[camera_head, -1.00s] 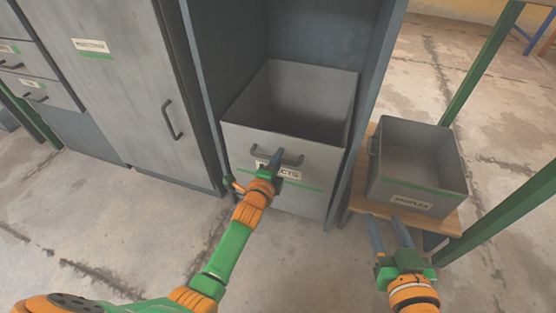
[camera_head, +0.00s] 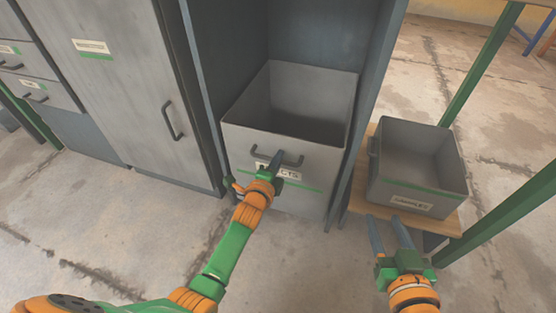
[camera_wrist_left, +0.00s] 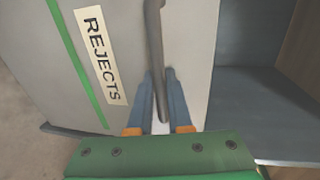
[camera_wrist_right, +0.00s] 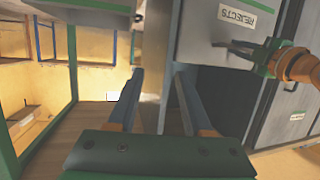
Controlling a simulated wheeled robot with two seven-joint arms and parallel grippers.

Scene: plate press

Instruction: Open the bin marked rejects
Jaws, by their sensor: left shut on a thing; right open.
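The rejects bin (camera_head: 320,178) is a grey open-topped drawer bin with a green stripe and a dark bar handle (camera_head: 262,152). It stands pulled out of the cabinet, its empty inside showing from above. My left gripper (camera_head: 280,160) is at the front face, shut on the handle. In the left wrist view the fingers (camera_wrist_left: 162,85) straddle the handle bar (camera_wrist_left: 154,50), beside the REJECTS label (camera_wrist_left: 97,55). My right gripper (camera_head: 388,225) is open and empty, in front of the samples bin; the right wrist view shows its spread fingers (camera_wrist_right: 155,85).
A grey samples bin (camera_head: 415,198) sits on a wooden stand (camera_head: 445,222) right of the cabinet. A closed cabinet door (camera_head: 125,90) with a handle is on the left. Green posts (camera_head: 480,70) stand at the right. The floor in front is clear.

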